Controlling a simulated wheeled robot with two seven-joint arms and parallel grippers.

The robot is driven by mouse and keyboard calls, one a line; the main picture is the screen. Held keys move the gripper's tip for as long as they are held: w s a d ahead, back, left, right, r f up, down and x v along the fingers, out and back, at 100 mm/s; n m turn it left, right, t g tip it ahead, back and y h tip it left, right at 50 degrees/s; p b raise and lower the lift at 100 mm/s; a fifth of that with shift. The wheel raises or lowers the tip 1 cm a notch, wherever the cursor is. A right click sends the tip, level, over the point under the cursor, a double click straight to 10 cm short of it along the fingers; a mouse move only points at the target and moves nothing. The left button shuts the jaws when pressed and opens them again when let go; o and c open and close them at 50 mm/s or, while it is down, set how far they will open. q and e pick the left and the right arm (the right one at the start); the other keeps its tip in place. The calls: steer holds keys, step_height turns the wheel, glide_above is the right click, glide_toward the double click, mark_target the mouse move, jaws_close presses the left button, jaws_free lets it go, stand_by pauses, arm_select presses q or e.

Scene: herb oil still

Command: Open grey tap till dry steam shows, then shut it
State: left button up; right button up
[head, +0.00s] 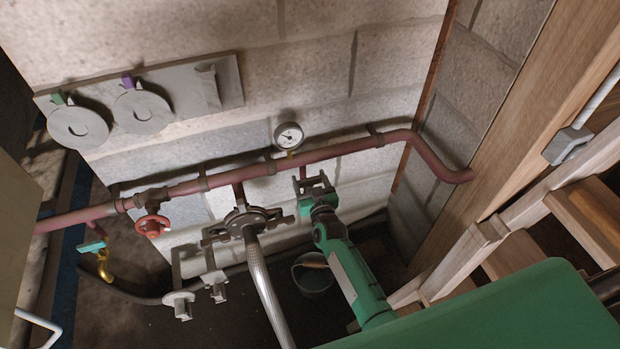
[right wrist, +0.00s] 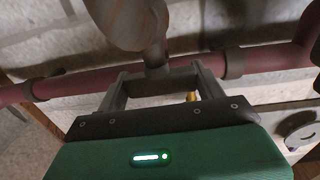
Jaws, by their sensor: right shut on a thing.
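My right gripper (head: 316,186) is at the short drain stub below the red pipe, just right of the pressure gauge. It is shut on the grey tap (right wrist: 156,70), which is mostly hidden by the fingers in the head view. In the right wrist view, the two fingers of my right gripper (right wrist: 160,84) stand on either side of the tap. A blurred, rounded grey-brown shape (right wrist: 128,20) lies beyond the stub; I cannot tell if it is vapour or an object. No plume is clear in the head view. My left gripper is not in view.
The gauge (head: 288,136) sits on the red pipe (head: 235,175). A braided hose (head: 266,290) hangs close left of my right arm. A red handwheel (head: 152,225) is further left. A dark bucket (head: 314,278) stands below. Wooden steps (head: 585,215) bound the right side.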

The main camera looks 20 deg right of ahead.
steer(key=shift+a, duration=0.1)
steer(key=o, duration=0.9)
steer(key=shift+s+a+b, duration=0.1)
steer(key=shift+s+b, duration=0.25)
steer(key=shift+s, duration=6.65)
